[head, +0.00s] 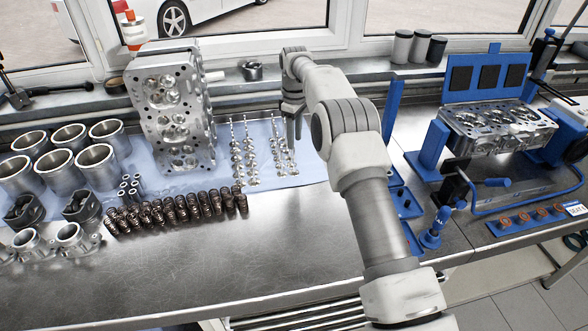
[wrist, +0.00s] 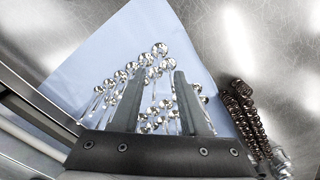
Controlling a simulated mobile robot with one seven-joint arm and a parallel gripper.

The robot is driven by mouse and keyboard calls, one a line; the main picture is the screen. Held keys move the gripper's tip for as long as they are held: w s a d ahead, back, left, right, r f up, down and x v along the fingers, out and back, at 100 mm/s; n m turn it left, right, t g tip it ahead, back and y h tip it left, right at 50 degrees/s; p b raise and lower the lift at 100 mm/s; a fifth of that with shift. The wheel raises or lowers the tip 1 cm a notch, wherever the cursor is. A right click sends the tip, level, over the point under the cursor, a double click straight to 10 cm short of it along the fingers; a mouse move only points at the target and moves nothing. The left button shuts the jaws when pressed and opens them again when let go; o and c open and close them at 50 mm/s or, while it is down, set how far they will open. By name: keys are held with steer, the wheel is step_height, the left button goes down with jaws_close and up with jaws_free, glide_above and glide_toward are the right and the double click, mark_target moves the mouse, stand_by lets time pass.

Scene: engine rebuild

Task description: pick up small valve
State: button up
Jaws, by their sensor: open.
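Several small silver valves (head: 282,152) lie in rows on a blue cloth (head: 225,170), on the right part of it. Each has a thin stem and a round shiny head. My gripper (head: 293,128) is above the right-hand row and points down. In the wrist view my gripper (wrist: 158,100) is open, with its two fingers apart. Valve heads (wrist: 160,118) show between and around the fingers, with nothing clearly held. The fingers and palm hide part of the valves, and I cannot tell how high the tips are above them.
A cylinder head (head: 172,110) stands upright left of the valves. Dark springs (head: 170,212) line the cloth's front edge. Cylinder liners (head: 95,165) stand at the left. A blue fixture (head: 432,150) with another head is at the right. The front of the metal bench (head: 200,265) is clear.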

glide_above(294, 169)
steer(key=shift+w+f+p, duration=0.2)
steer(key=shift+f+p, duration=0.25)
steer(key=shift+f, duration=3.4)
jaws_close()
